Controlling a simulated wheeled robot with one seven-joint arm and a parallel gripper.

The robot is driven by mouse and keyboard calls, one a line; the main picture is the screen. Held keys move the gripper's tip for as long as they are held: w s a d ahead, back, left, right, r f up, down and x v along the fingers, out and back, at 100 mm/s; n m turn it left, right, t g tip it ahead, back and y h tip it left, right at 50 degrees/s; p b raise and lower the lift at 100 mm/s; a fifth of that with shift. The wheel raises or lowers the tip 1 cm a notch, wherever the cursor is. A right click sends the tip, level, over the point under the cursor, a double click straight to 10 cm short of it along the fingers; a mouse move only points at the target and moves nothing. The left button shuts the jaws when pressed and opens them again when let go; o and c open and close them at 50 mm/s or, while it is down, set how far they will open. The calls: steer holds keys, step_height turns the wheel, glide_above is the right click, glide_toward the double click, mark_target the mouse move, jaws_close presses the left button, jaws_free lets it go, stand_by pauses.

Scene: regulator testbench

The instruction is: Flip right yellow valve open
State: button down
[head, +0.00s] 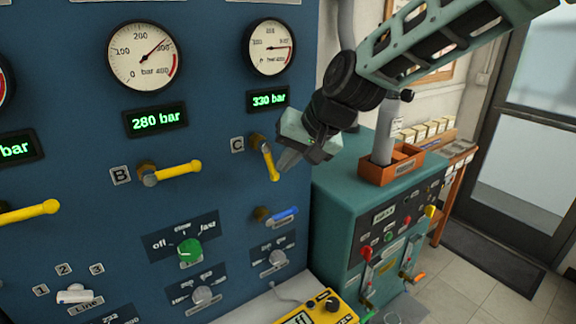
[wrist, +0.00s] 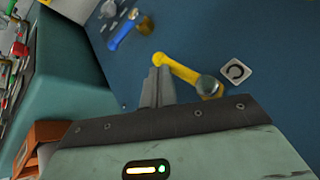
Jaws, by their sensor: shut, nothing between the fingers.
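The right yellow valve (head: 268,160) sits beside the label C on the blue panel, below the 330 bar display. Its handle points down and slightly right in the head view. In the wrist view the yellow handle (wrist: 178,70) runs from its grey hub up and left, with its free end by my fingertips. My gripper (head: 286,162) is shut and empty, right beside the handle's lower end. In the wrist view my gripper's fingers (wrist: 157,80) are together, close to the handle's tip. I cannot tell whether they touch it.
A blue valve (head: 277,215) is just below, also in the wrist view (wrist: 128,32). The yellow B valve (head: 172,172) lies horizontal to the left. A teal cabinet (head: 345,205) with an orange tray (head: 405,173) stands right of the panel. A yellow meter (head: 322,308) is below.

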steer(key=b, duration=0.2)
steer(key=f+y+b, duration=0.1)
steer(key=b, duration=0.1)
steer(key=shift+s+a+g, duration=0.25)
steer(key=shift+a+g, duration=0.05)
steer(key=shift+g, duration=0.1)
steer(key=shift+r, duration=0.2)
steer(key=shift+r+m+p, duration=0.3)
steer(key=shift+r+p, duration=0.4)
